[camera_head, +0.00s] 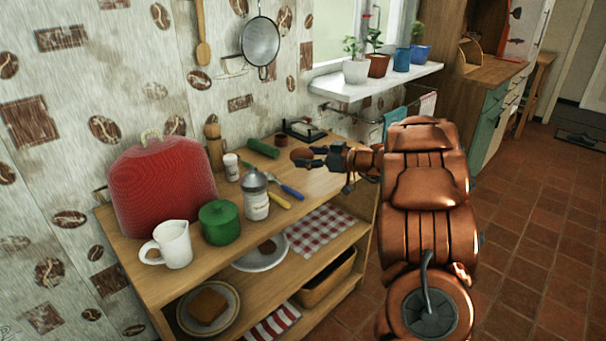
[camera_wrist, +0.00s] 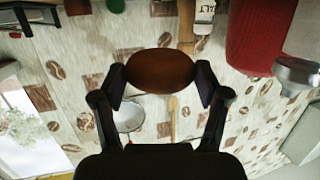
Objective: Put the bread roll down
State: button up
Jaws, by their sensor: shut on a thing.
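The bread roll (camera_wrist: 162,72) is a brown oval between the two dark fingertips of my gripper (camera_wrist: 160,80) in the wrist view, and both fingers press on its sides. In the head view the roll (camera_head: 300,154) shows at the tip of my gripper (camera_head: 311,157), over the right back part of the wooden shelf unit's top (camera_head: 325,180). I cannot tell how far the roll is above the wood.
A black holder (camera_head: 303,131), a green cylinder (camera_head: 263,148) and a small brown pot (camera_head: 281,140) stand near the roll.

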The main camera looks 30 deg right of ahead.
aim_at(303, 181)
jog(key=shift+w+a, duration=0.25)
jog(key=shift+w, duration=0.55)
notch_tip(303, 181, down, 2)
jog(key=shift+d+f, duration=0.1)
jog(key=shift+f, duration=1.8)
jog(key=shift+w+f, duration=0.2)
jog(key=shift+f, duration=0.4)
jog(key=shift+f, duration=0.2)
jog(key=o, duration=1.1)
jog(key=shift+o, duration=0.2)
jog(key=shift+r, duration=0.1)
